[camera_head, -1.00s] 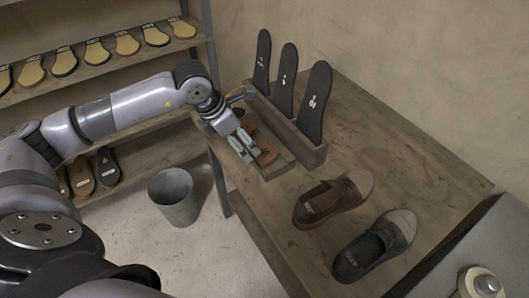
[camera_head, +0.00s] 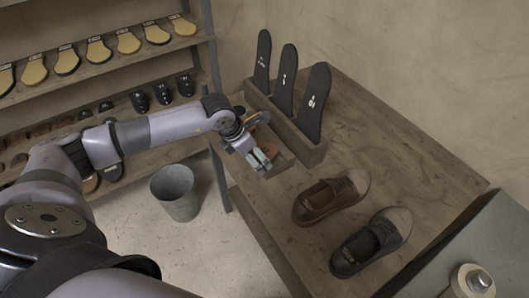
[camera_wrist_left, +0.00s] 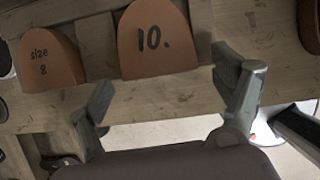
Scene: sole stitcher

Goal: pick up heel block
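My left gripper (camera_head: 262,158) is over the wooden tray (camera_head: 284,162) at the table's left edge. In the left wrist view, the gripper (camera_wrist_left: 165,74) is open and empty, its two fingers spread wide apart. A tan heel block marked "10." (camera_wrist_left: 155,38) lies beyond the fingertips, roughly between them, apart from both. A second heel block marked "size 8" (camera_wrist_left: 45,56) lies to its left, outside the fingers. In the head view the gripper and wrist hide most of the tray's contents. My right gripper is not in view.
Black soles (camera_head: 314,103) stand upright in a wooden rack (camera_head: 306,146) just behind the tray. A brown shoe (camera_head: 330,199) and a dark shoe (camera_head: 370,242) stand on the table (camera_head: 395,150). A grey bucket (camera_head: 175,195) is on the floor. Shelves (camera_head: 95,70) with soles are at left.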

